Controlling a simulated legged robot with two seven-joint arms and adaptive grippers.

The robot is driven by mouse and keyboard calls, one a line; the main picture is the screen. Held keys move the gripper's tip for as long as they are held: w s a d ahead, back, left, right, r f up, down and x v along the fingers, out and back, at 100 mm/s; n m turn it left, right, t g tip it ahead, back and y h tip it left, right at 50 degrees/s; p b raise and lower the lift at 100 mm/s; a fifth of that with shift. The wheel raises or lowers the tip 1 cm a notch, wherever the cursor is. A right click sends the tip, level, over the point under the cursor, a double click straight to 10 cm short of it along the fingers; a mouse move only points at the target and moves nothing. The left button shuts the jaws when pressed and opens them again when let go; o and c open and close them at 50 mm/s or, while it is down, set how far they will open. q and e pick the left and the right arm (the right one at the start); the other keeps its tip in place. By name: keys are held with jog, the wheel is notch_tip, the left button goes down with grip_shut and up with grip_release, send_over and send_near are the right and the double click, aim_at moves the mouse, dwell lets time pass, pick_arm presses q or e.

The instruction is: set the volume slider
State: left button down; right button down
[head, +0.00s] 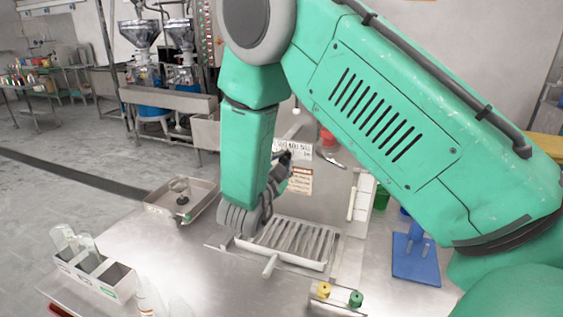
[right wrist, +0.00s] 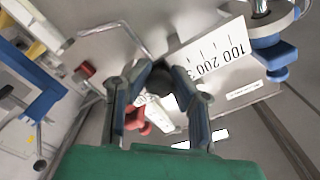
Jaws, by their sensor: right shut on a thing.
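The white scale plate (right wrist: 222,55) shows at the upper right in the right wrist view, with printed numbers 100, 200 and part of a 300. It also shows in the head view (head: 300,149), beyond my right forearm. My right gripper (right wrist: 162,72) has its fingertips drawn in on a dark rounded knob (right wrist: 157,77), which appears to be the volume slider, beside the plate. The fingers hide much of the knob and its track. In the head view my right gripper (head: 284,165) is partly hidden by the forearm. My left gripper is not in view.
A slotted white tray (head: 290,240) lies on the metal table below the gripper. A metal tray (head: 160,208) and a bottle rack (head: 108,282) stand left. A blue stand (head: 416,262) and yellow and green knobs (head: 340,295) are right.

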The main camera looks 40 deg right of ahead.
jog(key=shift+r, duration=0.2)
jog(key=shift+w+a+f+b, duration=0.1)
jog(key=shift+w+a+b, duration=0.25)
jog(key=shift+w, duration=0.35)
jog(key=shift+w+a+b, duration=0.2)
jog(key=shift+w+a, duration=0.1)
jog(key=shift+w, duration=0.4)
jog(key=c, duration=1.3)
grip_release()
jog(key=shift+c, duration=0.2)
jog(key=v, duration=1.2)
jog(key=shift+f, duration=0.1)
